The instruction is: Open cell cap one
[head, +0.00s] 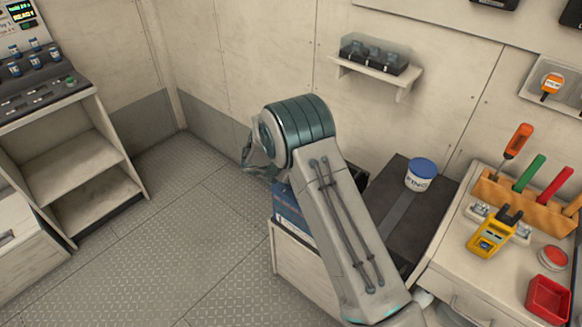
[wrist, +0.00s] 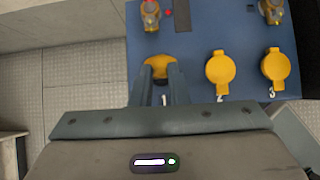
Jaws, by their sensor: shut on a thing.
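The blue battery (wrist: 195,50) fills the upper part of the wrist view; in the head view its side (head: 289,212) shows partly behind my arm. Yellow cell cap one (wrist: 159,66) is at the left of the row, above the printed 1. My gripper (wrist: 159,74) is shut on cap one, with a finger on each side of it, and the fingers hide part of the cap. Cap two (wrist: 220,71) and cap three (wrist: 275,69) lie to the right, both apart from the fingers. In the head view my arm hides the caps.
Two terminals, one with a red top (wrist: 150,14) and one at the right (wrist: 271,11), stand at the battery's far side. A white tub with a blue lid (head: 421,174) stands on the dark surface to the right. Open floor (head: 165,240) lies left.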

